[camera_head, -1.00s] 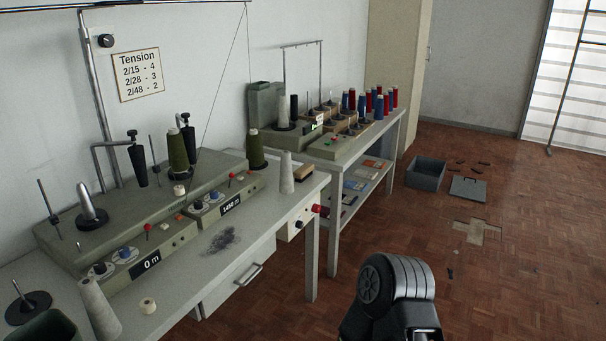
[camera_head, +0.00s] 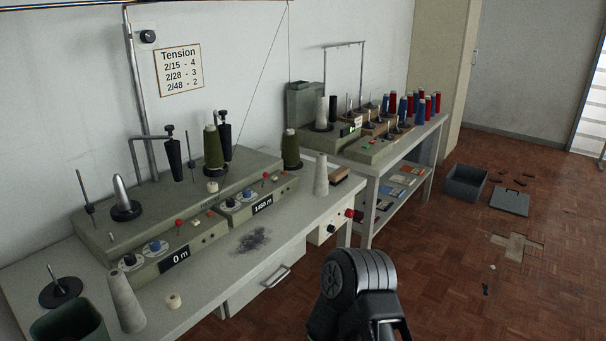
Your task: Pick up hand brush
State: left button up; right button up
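The hand brush appears to be the small block with a tan wooden top and dark underside (camera_head: 339,176) near the right end of the front table. It lies just right of and behind a pale cone of yarn (camera_head: 321,174). It is small in view and partly hidden by the cone. A dark rounded link of my own arm rises at the bottom centre, well below the brush in the picture. No fingertips of either gripper show.
The front table (camera_head: 213,272) bears a winding machine with cones and spindles, a grey lint pile (camera_head: 252,240) and a dark green bin (camera_head: 69,322). A second table with spools stands behind. A grey crate (camera_head: 466,183) and its lid (camera_head: 509,202) lie on the floor at right.

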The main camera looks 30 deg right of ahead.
aim_at(336, 177)
jog(key=i+l+u, duration=0.25)
jog(key=l, duration=0.25)
jog(key=l+u, duration=0.25)
jog(key=l, duration=0.3)
jog(key=i+l+u, duration=0.1)
jog(key=l+u, duration=0.15)
jog(key=l, duration=0.3)
jog(key=i+l, duration=0.1)
jog(key=l, duration=1.15)
jog(key=l+u, duration=0.1)
jog(key=l, duration=1.2)
jog(key=i, duration=0.05)
